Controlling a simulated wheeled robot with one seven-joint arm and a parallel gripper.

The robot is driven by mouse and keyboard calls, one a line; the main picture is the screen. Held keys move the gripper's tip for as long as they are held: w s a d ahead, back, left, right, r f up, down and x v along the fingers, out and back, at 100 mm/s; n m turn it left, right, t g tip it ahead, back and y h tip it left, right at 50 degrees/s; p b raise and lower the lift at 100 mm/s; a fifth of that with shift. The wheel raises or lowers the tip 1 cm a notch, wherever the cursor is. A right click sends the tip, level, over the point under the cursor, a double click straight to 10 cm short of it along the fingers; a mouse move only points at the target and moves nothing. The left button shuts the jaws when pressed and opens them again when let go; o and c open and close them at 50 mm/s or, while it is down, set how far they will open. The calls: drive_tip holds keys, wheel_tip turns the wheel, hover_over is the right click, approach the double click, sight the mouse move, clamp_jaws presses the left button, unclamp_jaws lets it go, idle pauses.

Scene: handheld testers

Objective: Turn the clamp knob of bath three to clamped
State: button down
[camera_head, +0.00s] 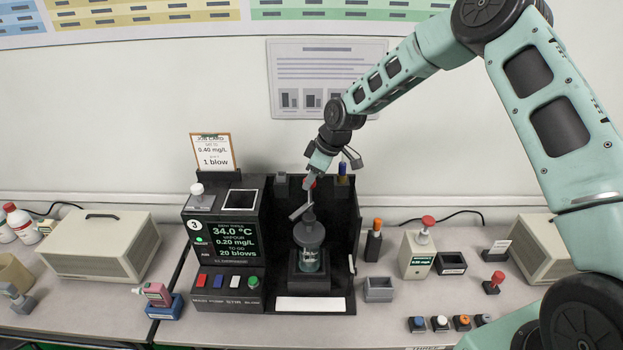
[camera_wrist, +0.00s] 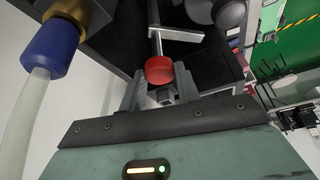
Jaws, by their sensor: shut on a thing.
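Bath three is the black unit marked 3, with its display panel (camera_head: 225,240) reading 34.0 °C, 0.20 mg/L and 20 blows. A glass jar with a grey lid (camera_head: 309,236) stands in its black bay. A red knob (camera_head: 311,183) is at the top of a grey metal arm (camera_head: 301,212) above the jar. My gripper (camera_head: 314,178) reaches down to this knob from above. In the wrist view the red knob (camera_wrist: 160,69) sits between the fingertips of my gripper (camera_wrist: 161,82), which is shut on it. The knob's markings are hidden.
A blue fitting (camera_wrist: 50,45) with a pale tube is close beside my gripper. The bay's black walls (camera_head: 346,215) stand around the jar. Small testers, including one with a red top (camera_head: 420,255), stand to the right. A beige case (camera_head: 100,243) stands left.

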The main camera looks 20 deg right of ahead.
drive_tip(key=n, duration=0.1)
drive_tip(key=n+g+b, duration=0.1)
drive_tip(key=n, duration=0.1)
drive_tip(key=shift+w+d+f+n+y, duration=0.1)
drive_tip(key=shift+n+y, duration=0.2)
drive_tip(key=shift+w+n+g+b, duration=0.1)
drive_tip(key=shift+n+g+b, duration=0.8)
drive_tip(key=shift+n, duration=1.3)
drive_tip(key=c, duration=1)
unclamp_jaws()
drive_tip(key=b+v, duration=0.5)
drive_tip(key=v, duration=1.2)
drive_tip(key=shift+w+d+r, duration=0.1)
drive_tip(key=shift+w+r, duration=0.05)
drive_tip(key=shift+r, duration=0.1)
